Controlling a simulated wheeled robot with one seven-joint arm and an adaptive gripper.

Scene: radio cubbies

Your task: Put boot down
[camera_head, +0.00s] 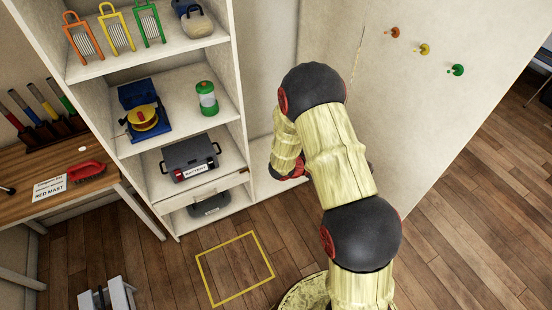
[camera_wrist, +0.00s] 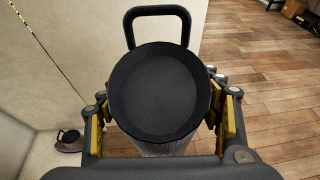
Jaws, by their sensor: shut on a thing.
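The boot (camera_wrist: 160,88), as I take it, is a dark round-rimmed piece with a loop handle on its far side and a pale lower body. It fills the middle of the wrist view, seen from above. My gripper (camera_wrist: 163,122) is shut on it, with yellow-padded fingers on its left and right sides. Its underside is hidden, so I cannot tell whether it touches anything below. In the head view my arm hides the gripper and the boot.
A yellow square outline (camera_head: 235,270) marks clear wooden floor. A white shelf unit (camera_head: 238,95) holds reels, a battery case (camera_head: 190,160) and a lantern (camera_head: 207,98). A wooden bench (camera_head: 40,165) stands left. Another dark handled piece (camera_wrist: 68,140) sits lower left in the wrist view, near a pale wall.

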